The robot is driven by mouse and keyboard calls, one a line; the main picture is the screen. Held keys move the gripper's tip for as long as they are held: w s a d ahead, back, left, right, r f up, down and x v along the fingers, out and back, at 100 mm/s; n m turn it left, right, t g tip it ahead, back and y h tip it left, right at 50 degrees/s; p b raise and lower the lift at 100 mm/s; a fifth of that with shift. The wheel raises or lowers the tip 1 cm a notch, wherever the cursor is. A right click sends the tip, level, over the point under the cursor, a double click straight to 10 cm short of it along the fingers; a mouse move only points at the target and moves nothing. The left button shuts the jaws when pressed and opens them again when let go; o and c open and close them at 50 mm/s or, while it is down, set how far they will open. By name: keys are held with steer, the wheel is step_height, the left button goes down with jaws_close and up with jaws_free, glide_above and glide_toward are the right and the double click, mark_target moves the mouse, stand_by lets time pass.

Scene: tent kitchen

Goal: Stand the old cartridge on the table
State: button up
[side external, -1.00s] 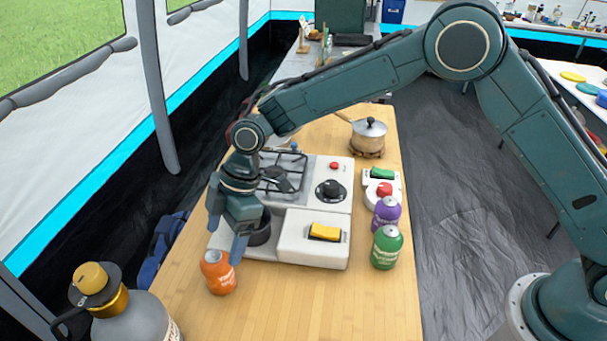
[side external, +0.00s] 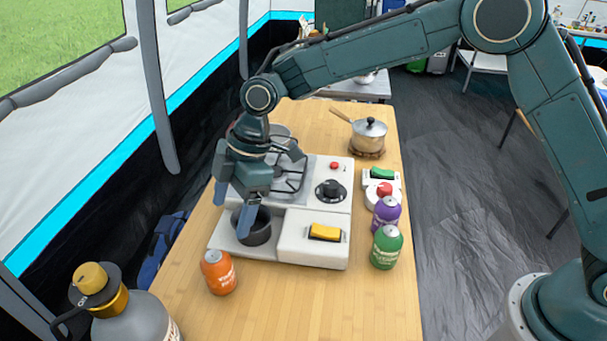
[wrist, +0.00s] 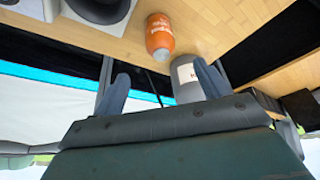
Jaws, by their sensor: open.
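An orange cartridge (side external: 219,273) stands upright on the wooden table (side external: 275,310), in front of the left corner of the stove (side external: 312,262). It also shows at the top middle of the wrist view (wrist: 160,36), apart from my fingers. My gripper (side external: 236,195) is open and empty, above the left side of the stove, higher and farther back than the orange cartridge. In the wrist view my two fingers (wrist: 161,90) are spread with nothing between them. A dark round holder (side external: 260,232) in the stove's left bay looks empty. One finger partly covers it.
A purple cartridge (side external: 386,213) and a green cartridge (side external: 386,247) stand right of the stove, near a white device with a red button (side external: 383,190). A lidded pot (side external: 368,138) stands behind. A grey jug (side external: 130,318) is front left. The table's front middle is clear.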

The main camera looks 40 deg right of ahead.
steer(key=s+d+r+m+t+h, duration=0.15)
steer(key=s+d+r+m, duration=0.25)
steer(key=d+r, duration=0.45)
steer(key=s+d+r+m+t, duration=0.2)
steer(key=s+d+r+m, duration=0.25)
steer(key=d+r, duration=0.4)
steer(key=s+d+f+m+t+h, duration=0.2)
steer(key=s+d+m, duration=0.7)
steer(key=s+d, duration=0.7)
steer(key=s+h, duration=0.1)
steer(key=s, duration=0.3)
